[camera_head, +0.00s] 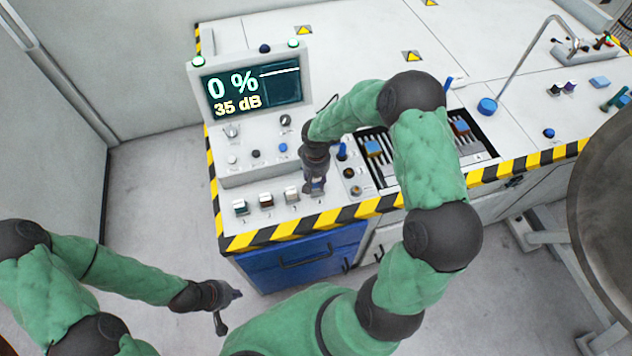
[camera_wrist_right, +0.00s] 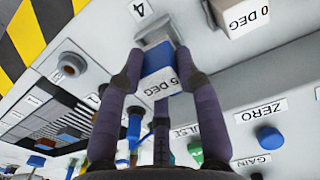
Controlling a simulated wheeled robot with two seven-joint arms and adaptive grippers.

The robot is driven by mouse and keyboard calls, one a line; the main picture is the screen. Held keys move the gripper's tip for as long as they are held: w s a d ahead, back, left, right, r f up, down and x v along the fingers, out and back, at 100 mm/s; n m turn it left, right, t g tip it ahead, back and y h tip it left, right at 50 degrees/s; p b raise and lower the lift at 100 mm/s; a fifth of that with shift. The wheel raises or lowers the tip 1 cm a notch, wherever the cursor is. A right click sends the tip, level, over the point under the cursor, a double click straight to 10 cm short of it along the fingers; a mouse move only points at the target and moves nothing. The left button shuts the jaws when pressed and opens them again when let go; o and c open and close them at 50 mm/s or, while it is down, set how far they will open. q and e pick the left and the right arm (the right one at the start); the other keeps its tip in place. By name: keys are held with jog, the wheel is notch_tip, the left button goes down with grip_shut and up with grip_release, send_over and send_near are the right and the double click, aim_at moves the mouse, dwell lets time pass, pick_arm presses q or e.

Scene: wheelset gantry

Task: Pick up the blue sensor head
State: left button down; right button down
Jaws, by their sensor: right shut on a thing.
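A blue sensor head (camera_wrist_right: 157,60) with a white face, its label partly hidden and ending in "5 DEG", is between the fingers of my right gripper (camera_wrist_right: 160,72) in the right wrist view. The gripper is shut on it, beside the label "4" on the console. I cannot tell whether the head is clear of the surface. My left gripper (camera_head: 228,308) hangs over the floor at lower left, open and empty.
Several other heads (camera_head: 265,201) stand left of my right gripper; one labelled "0 DEG" (camera_wrist_right: 240,14) is close by. The display (camera_head: 252,85) reads 0 % and 35 dB. Knobs and a slotted bay (camera_head: 376,172) lie to the right. A large dark disc (camera_head: 610,190) stands far right.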

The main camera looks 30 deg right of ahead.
jog(key=s+a+r+p, duration=0.2)
jog(key=s+r, duration=0.7)
jog(key=s, duration=0.4)
jog(key=shift+s+a+r, duration=0.3)
